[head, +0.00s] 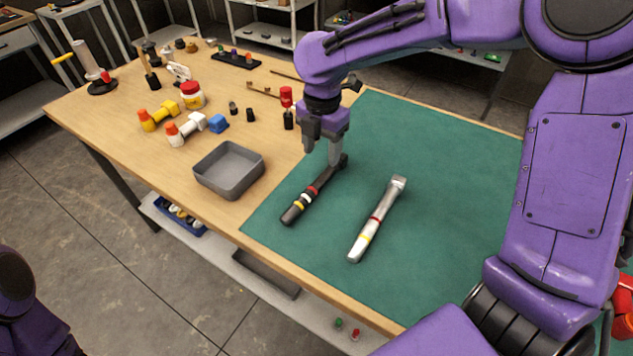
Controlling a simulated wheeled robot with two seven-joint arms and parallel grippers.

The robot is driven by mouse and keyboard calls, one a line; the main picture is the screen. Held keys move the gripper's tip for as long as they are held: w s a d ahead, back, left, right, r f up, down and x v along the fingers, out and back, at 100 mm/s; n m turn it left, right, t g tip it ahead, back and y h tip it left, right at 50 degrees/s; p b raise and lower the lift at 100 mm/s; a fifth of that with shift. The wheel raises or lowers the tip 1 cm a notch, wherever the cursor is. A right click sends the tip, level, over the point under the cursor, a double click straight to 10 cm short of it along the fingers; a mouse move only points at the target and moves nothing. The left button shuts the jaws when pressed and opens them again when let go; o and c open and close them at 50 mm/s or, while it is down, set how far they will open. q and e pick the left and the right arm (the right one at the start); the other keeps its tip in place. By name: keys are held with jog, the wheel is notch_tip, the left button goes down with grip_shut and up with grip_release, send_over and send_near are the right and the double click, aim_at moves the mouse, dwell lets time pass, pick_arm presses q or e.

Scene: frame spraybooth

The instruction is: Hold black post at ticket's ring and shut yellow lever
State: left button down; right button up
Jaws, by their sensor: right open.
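A black post (293,212) with yellow, white and red rings lies on the green mat, slanting up to the right. A yellow lever (62,57) sticks out left from a grey upright on a dark round base at the table's far left. No ticket can be made out. My left gripper is out of view.
A grey tray (229,187) stands left of the black post. Yellow and white fittings, a red-lidded jar (192,95) and small dark parts crowd the left half of the wooden table (112,129). The green mat (449,148) is mostly clear.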

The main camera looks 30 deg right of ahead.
aim_at(320, 179)
jog(key=f, duration=0.8)
jog(key=shift+s+a, duration=0.3)
jog(key=shift+s, duration=0.05)
jog(key=shift+f, duration=0.4)
grip_shut()
